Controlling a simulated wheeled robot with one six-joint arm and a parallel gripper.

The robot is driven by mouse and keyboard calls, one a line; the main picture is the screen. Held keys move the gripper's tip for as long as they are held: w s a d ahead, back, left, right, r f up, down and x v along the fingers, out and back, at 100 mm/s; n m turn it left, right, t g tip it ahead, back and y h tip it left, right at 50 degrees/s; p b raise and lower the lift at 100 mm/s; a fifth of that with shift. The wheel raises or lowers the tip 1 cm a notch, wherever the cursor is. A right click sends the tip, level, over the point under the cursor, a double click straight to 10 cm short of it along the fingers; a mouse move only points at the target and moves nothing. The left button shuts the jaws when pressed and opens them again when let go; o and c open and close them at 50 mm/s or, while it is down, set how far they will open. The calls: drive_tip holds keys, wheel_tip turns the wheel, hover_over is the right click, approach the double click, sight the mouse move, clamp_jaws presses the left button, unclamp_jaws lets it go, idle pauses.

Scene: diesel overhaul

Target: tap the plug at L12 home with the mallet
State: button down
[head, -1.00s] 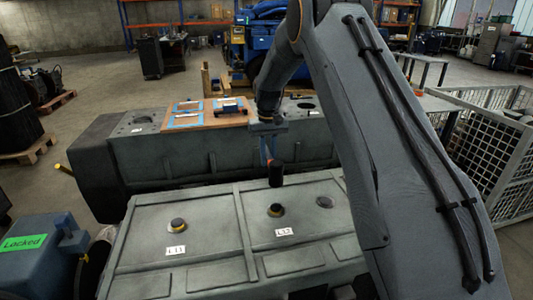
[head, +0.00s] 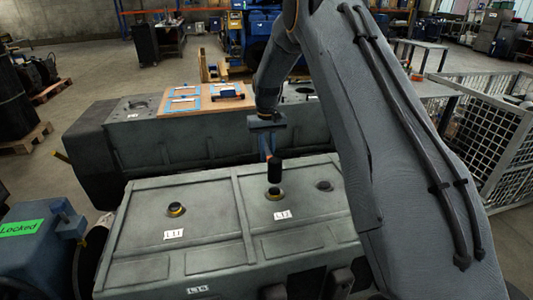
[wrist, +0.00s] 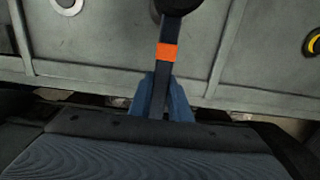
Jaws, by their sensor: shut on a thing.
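My gripper (head: 267,148) is shut on the mallet's handle, and its blue fingers also show in the wrist view (wrist: 160,100). The mallet has a black head (head: 275,170) and an orange band on its handle (wrist: 167,52). The head hangs directly over the plug at L12 (head: 275,194), very close to its top; I cannot tell whether they touch. That plug is a dark cap in a ring, beside the label L12 (head: 282,215). In the wrist view the mallet head hides it.
Another plug with a yellow ring sits at L11 (head: 176,209). An empty-looking round port (head: 324,185) lies right of L12. Behind, a second grey block carries a wooden board (head: 205,105) with blue-framed items. A wire cage (head: 490,150) stands at right.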

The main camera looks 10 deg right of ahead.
idle(0.3)
wheel_tip(320, 180, down, 6)
drive_tip(key=b, duration=0.3)
drive_tip(key=shift+f, duration=0.2)
drive_tip(key=shift+r, duration=0.1)
drive_tip(key=shift+w+r+p, duration=0.15)
drive_tip(key=shift+r+p, duration=0.7)
drive_tip(key=shift+r, duration=1.4)
drive_tip(key=shift+s+r+t+p, duration=0.2)
drive_tip(key=shift+r+t+p, duration=0.45)
drive_tip(key=shift+p, duration=0.2)
